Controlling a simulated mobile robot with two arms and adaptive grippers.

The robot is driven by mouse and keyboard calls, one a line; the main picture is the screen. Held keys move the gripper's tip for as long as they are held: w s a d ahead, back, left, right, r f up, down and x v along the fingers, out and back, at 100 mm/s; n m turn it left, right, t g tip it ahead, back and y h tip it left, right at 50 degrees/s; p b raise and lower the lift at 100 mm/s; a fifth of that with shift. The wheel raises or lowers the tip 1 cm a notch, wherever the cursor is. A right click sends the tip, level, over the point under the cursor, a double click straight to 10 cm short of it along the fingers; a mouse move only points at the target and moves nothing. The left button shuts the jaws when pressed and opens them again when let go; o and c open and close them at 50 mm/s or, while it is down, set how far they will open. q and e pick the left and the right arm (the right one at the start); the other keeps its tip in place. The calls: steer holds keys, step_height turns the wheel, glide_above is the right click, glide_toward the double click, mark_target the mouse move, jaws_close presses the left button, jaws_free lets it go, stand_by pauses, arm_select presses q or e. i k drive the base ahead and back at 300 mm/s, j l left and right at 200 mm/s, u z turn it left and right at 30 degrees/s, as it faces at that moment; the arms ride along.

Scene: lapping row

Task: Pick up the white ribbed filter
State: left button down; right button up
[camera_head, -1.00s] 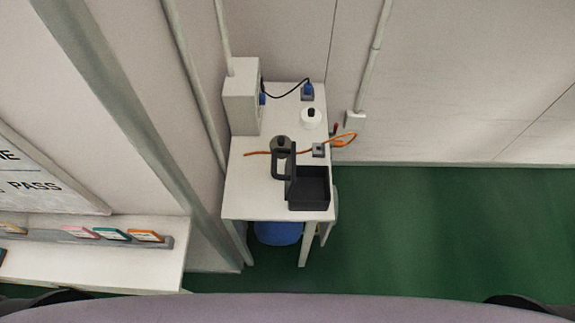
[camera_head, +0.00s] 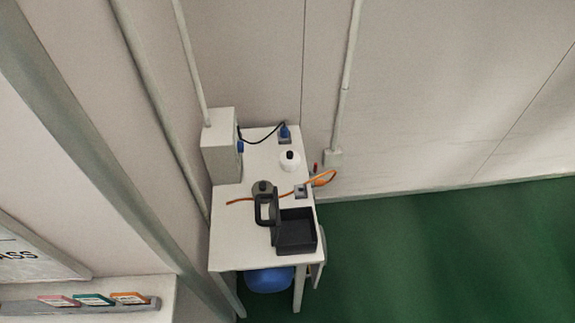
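A small white round thing with a dark top (camera_head: 290,161) stands on the white table (camera_head: 232,240), near its back right. It may be the white ribbed filter, but it is too small to make out ribs. A pale patch also shows within a black upright handle-like shape (camera_head: 259,211) beside the black tray, and I cannot tell what it is. Neither of my grippers is in view.
On the table are a black open tray (camera_head: 296,234), a grey round thing (camera_head: 262,187), an orange cable (camera_head: 240,200), a grey box (camera_head: 220,145) and blue plugs. A blue container (camera_head: 269,280) is underneath. Green floor (camera_head: 440,260) lies open at right.

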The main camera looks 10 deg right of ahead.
mark_target(289, 161)
steer(key=u, duration=0.25)
steer(key=i+l+u, duration=0.1)
steer(key=l+u, duration=0.3)
steer(key=l, duration=0.2)
steer(key=l+u, duration=0.4)
steer(key=l, duration=0.25)
steer(key=i, duration=0.05)
